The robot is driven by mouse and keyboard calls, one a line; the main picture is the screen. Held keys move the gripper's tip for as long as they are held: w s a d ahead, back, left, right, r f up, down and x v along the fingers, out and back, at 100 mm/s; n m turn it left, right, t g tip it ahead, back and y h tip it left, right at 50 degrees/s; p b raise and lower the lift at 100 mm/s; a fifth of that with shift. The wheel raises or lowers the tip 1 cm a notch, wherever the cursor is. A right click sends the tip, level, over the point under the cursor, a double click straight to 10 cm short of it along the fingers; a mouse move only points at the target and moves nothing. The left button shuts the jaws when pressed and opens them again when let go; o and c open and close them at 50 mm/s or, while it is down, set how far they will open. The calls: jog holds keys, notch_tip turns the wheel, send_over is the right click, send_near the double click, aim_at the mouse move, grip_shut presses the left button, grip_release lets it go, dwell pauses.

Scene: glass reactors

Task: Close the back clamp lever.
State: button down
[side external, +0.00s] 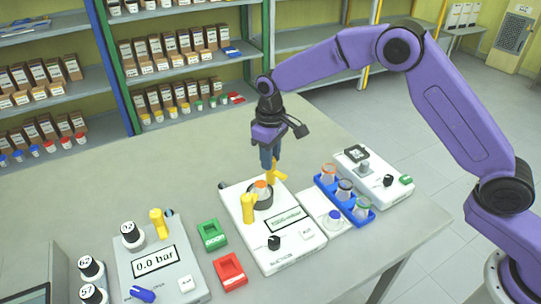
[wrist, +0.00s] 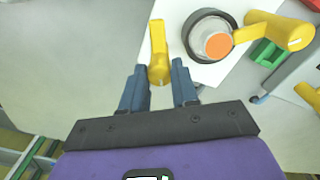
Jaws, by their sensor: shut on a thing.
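The back clamp lever (side external: 272,173) is yellow and stands at the back end of the white reactor base. In the wrist view the back clamp lever (wrist: 158,45) lies beside the round vessel, its arm pointing along the vessel's side, not across it. My gripper (side external: 268,163) points down from above, its blue fingers around the lever's near end. In the wrist view my gripper (wrist: 157,67) has one finger on each side of that end, shut on it. The vessel (side external: 261,188) has an orange top and sits in a dark ring. The front clamp lever (side external: 249,208) is yellow too, its arm reaching toward the vessel.
A blue rack (side external: 345,196) with capped vials stands right of the reactor. Green (side external: 212,236) and red (side external: 230,271) trays lie to its left. A grey pressure unit (side external: 160,264) stands further left. The table behind my gripper is clear.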

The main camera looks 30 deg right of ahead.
jog(key=m, duration=1.1)
jog(key=shift+m, duration=2.1)
jog(key=c, duration=0.8)
grip_release()
jog(key=shift+c, duration=0.2)
notch_tip(320, 180, up, 18)
jog(key=shift+f, duration=0.25)
